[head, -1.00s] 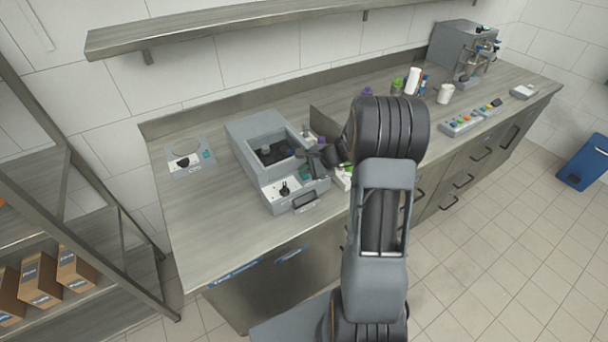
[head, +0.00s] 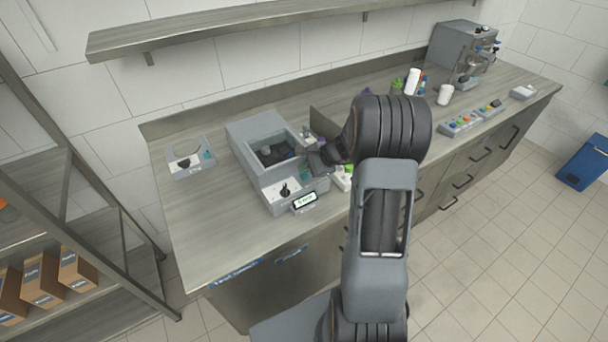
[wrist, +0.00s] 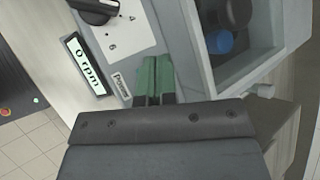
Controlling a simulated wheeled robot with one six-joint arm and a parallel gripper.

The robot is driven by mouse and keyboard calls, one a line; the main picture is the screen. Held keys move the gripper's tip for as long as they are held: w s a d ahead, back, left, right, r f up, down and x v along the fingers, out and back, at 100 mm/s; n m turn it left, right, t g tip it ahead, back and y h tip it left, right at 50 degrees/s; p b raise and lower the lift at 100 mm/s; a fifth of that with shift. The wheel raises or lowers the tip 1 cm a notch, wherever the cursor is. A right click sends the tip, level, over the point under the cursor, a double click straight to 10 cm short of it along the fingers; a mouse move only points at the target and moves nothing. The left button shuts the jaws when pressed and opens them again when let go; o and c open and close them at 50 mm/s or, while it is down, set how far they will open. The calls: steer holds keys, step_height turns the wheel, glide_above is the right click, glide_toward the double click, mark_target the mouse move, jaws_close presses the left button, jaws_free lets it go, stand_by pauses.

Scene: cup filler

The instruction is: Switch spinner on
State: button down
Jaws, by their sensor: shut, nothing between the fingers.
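The spinner (head: 262,140) is a grey box on the counter with an open well on top and a front control panel. Its display (head: 305,202) is lit; in the wrist view the display (wrist: 86,64) reads "0 rpm". A black knob (head: 285,191) stands on a white plate with numbers; it also shows in the wrist view (wrist: 94,8). My gripper (wrist: 153,68) has its green fingertips shut together against or just over the panel, beside the "Power" label (wrist: 121,86). The fingertips hide whatever lies under them. In the head view my arm's end (head: 318,160) is at the spinner's right side.
Cups and bottles (head: 412,82), button panels (head: 462,124) and a grey machine (head: 465,55) stand further right. A shelf (head: 230,25) hangs above.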

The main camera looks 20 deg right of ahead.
mark_target(305, 177)
step_height(305, 177, up, 6)
steer(key=p, duration=0.3)
steer(key=shift+f, duration=0.1)
stand_by(0.5)
steer(key=s+f+n, duration=0.1)
steer(key=s+f+n+g, duration=0.1)
steer(key=s, duration=0.1)
steer(key=shift+a+g, duration=0.2)
steer(key=shift+g, duration=0.1)
steer(key=s+a+r+n+h, duration=0.3)
steer(key=s+a+r+n, duration=0.2)
steer(key=s+r+n, duration=0.2)
steer(key=s+a+r+n+h, duration=0.3)
steer(key=s+a+r+n, duration=0.2)
steer(key=s, duration=0.6)
step_height(305, 177, up, 3)
steer(key=n, duration=0.3)
steer(key=shift+s+f+h, duration=0.2)
steer(key=shift+s+h, duration=0.15)
steer(key=shift+h, duration=0.05)
